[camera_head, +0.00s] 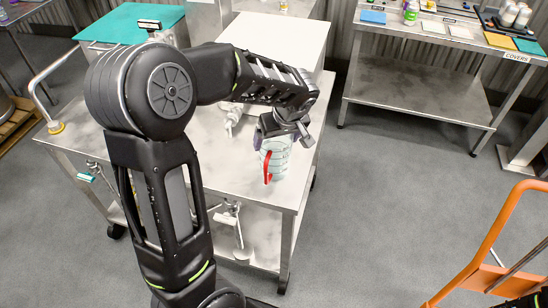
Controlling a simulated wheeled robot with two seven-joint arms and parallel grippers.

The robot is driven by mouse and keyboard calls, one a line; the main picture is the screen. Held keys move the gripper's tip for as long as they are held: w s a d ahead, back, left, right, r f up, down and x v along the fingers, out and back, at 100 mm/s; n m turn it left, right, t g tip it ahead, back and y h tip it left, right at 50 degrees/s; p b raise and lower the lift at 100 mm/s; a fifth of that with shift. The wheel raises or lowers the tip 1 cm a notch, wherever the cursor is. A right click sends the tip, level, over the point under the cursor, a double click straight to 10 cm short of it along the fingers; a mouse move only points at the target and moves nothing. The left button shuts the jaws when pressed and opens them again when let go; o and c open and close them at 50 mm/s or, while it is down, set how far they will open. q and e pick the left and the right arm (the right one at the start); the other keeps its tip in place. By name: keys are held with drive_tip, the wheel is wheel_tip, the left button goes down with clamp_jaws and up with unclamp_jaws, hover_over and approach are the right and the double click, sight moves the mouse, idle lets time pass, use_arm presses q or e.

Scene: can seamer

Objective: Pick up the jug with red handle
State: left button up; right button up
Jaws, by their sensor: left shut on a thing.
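The jug (276,154) is pale and ribbed with a red handle (267,168). It is at the right part of the steel cart top (225,180), below my left gripper. My left gripper (273,136) comes down from above and is shut on the jug near its upper end. The fingertips are small and partly hidden by the wrist. I cannot tell whether the jug touches the cart top. My right gripper is not in view.
A white box (275,38) stands at the cart's back, and a small pale fitting (231,118) is behind my forearm. A steel table (420,85) with bottles and trays is at the back right. An orange hand truck (487,245) stands at the lower right. Grey floor between is clear.

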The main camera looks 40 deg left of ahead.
use_arm(q)
drive_tip(key=c, duration=1)
drive_tip(key=shift+c, duration=0.2)
drive_tip(key=shift+r, duration=0.1)
